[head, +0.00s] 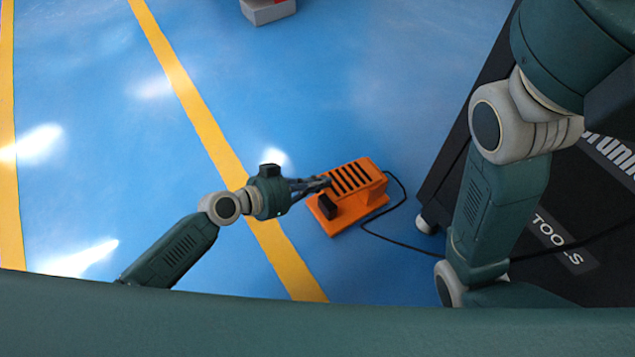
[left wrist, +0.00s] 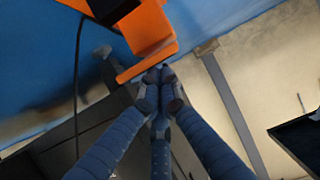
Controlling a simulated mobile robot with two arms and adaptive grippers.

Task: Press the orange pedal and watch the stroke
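The orange pedal (head: 350,192) sits on the blue floor, with black slots across its raised housing and a dark block at its near left end. My left gripper (head: 322,183) reaches in from the left, with its fingertips at the pedal's left side. In the left wrist view the fingertips (left wrist: 161,78) are together, with nothing seen between them. They lie right by an edge of the orange pedal (left wrist: 150,40); whether they touch it I cannot tell. Part of the pedal is cut off there. My right gripper is not in view; only right arm links show.
A black cable (head: 403,190) runs from the pedal towards a black tool cart (head: 520,215) on the right. Yellow floor lines (head: 200,110) cross the blue floor. A grey box (head: 268,11) stands at the top. Floor left of the pedal is clear.

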